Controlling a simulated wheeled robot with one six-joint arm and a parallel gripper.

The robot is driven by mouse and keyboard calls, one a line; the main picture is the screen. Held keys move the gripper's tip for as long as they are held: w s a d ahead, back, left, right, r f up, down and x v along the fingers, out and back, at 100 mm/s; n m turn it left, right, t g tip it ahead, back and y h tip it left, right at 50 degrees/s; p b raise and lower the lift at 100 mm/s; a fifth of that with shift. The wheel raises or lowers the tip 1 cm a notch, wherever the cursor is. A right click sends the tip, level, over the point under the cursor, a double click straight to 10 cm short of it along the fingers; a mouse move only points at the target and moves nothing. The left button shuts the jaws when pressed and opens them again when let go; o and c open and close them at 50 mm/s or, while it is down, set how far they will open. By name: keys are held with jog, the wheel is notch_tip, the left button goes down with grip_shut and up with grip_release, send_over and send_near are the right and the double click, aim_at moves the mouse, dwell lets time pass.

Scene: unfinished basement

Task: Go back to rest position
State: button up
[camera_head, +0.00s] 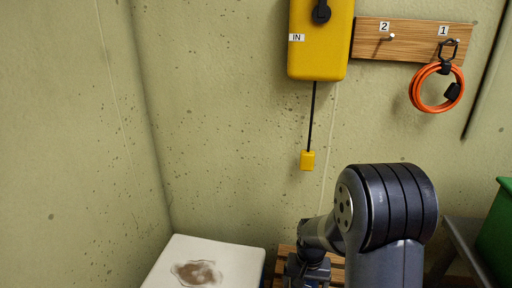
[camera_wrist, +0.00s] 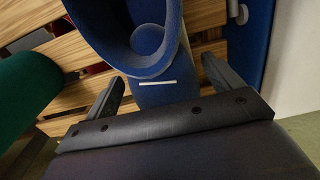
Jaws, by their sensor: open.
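My arm (camera_head: 385,220) is folded low at the right of the middle in the head view, its wrist hanging near wooden slats. My gripper (camera_wrist: 170,88) shows in the wrist view with its two dark fingers wide apart. A blue rounded, hollow thing with a short white line (camera_wrist: 145,92) lies in view between and beyond the fingers; I cannot tell what it is or how far away it is. No object is seen clamped by the fingers. The fingertips are hidden in the head view.
A white-topped box (camera_head: 225,255) with a brown stain stands at lower left, wooden slats (camera_head: 286,254) beside it. A green container (camera_head: 498,235) is at right. On the wall are a yellow box (camera_head: 320,50) with a hanging cord and a hook board (camera_head: 405,40) holding an orange coil (camera_head: 413,97).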

notch_tip(320, 180, up, 11)
jog(key=p, duration=0.2)
notch_tip(320, 180, down, 12)
jog(key=b, duration=0.3)
notch_tip(320, 180, up, 11)
jog(key=p, duration=0.3)
jog(key=shift+f, duration=0.15)
notch_tip(320, 180, up, 9)
jog(key=w+d+n+p, duration=0.1)
jog(key=n+p, duration=0.1)
jog(key=p, duration=1.6)
jog(key=shift+d+f, duration=0.15)
jog(key=shift+d, duration=0.1)
jog(key=shift+w+p, duration=0.1)
jog(key=shift+p, duration=0.35)
